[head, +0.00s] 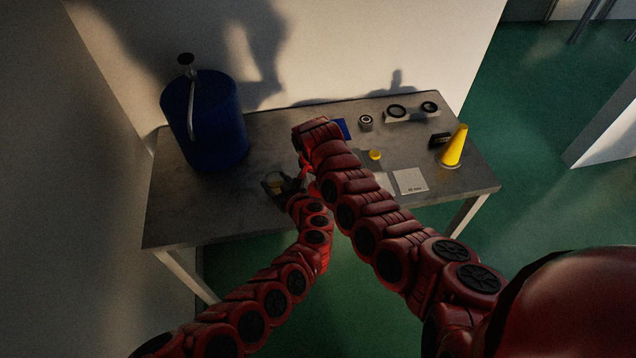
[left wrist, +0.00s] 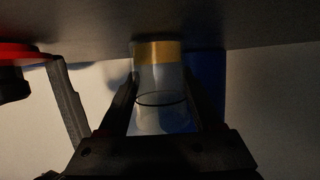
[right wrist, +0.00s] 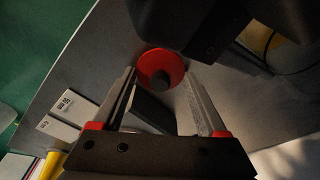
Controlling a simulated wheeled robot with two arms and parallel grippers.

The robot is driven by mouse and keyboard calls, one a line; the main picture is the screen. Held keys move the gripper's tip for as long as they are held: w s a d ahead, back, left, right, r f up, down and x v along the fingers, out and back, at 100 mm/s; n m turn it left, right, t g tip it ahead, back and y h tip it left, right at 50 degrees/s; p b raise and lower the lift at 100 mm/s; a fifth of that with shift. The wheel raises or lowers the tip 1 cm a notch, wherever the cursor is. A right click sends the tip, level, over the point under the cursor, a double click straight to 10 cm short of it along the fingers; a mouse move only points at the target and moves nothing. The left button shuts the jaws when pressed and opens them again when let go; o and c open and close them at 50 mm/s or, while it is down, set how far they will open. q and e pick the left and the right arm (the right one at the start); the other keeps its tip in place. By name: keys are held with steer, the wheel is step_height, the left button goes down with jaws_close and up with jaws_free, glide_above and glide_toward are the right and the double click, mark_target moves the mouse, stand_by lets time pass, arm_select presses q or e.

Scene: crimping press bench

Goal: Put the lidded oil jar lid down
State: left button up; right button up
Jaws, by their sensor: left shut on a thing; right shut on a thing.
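The oil jar (left wrist: 158,80) is clear, with an amber band of oil at the end toward the table. My left gripper (left wrist: 160,98) is shut around its sides. In the head view my left gripper (head: 279,184) is low over the left-middle of the table, with amber showing at it. The lid (right wrist: 150,62) is a red disc with a dark knob, apart from the jar. My right gripper (right wrist: 160,82) is shut on the lid by its knob. In the head view my right arm mostly hides that gripper and the lid.
The front left is bare.

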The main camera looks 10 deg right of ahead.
mark_target(315, 192)
steer(key=shift+f, duration=0.1)
steer(key=o, duration=1.3)
steer(key=r, duration=0.4)
steer(key=s+a+r, duration=0.1)
steer(key=r, duration=0.7)
steer(key=shift+s+a, duration=0.15)
arm_select(q)
steer(key=o, duration=1.2)
arm_select(e)
steer(key=shift+r, duration=0.1)
